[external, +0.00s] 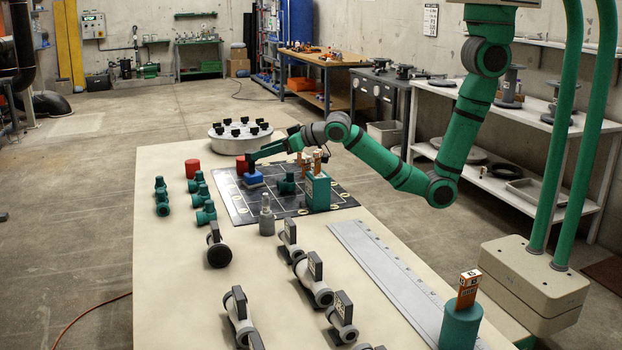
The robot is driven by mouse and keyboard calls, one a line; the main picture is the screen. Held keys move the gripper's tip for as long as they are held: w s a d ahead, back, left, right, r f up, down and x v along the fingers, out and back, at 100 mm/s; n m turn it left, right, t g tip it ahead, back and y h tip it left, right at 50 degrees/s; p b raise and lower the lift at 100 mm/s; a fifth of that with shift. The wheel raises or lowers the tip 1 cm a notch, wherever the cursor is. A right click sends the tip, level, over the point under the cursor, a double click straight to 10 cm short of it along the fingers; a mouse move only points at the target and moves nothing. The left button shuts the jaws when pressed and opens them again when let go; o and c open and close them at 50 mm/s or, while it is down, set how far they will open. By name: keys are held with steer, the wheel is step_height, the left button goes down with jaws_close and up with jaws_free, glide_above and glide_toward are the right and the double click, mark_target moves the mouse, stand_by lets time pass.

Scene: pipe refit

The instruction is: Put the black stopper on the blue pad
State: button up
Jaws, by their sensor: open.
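The blue pad (253,180) is a small blue block on the far left part of the dark gridded mat (236,208). My gripper (251,168) points down right above the pad, with its jaws open. A small dark shape shows between my gripper and the pad; I cannot tell whether it is the black stopper or the dark fingers. Several black pieces stand on a round pale turntable (218,138) behind the mat; they are too small to identify.
Red cylinders (192,168) stand left of and behind the pad. Green pipe fittings (206,213) line the left, and a teal block (318,190) stands on the mat's right. Grey valves (313,280) and a long grey rail (385,275) occupy the front.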

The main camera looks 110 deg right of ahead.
steer(key=v, duration=0.3)
steer(key=shift+s+a+r, duration=0.1)
steer(key=shift+s, duration=0.05)
stand_by(0.4)
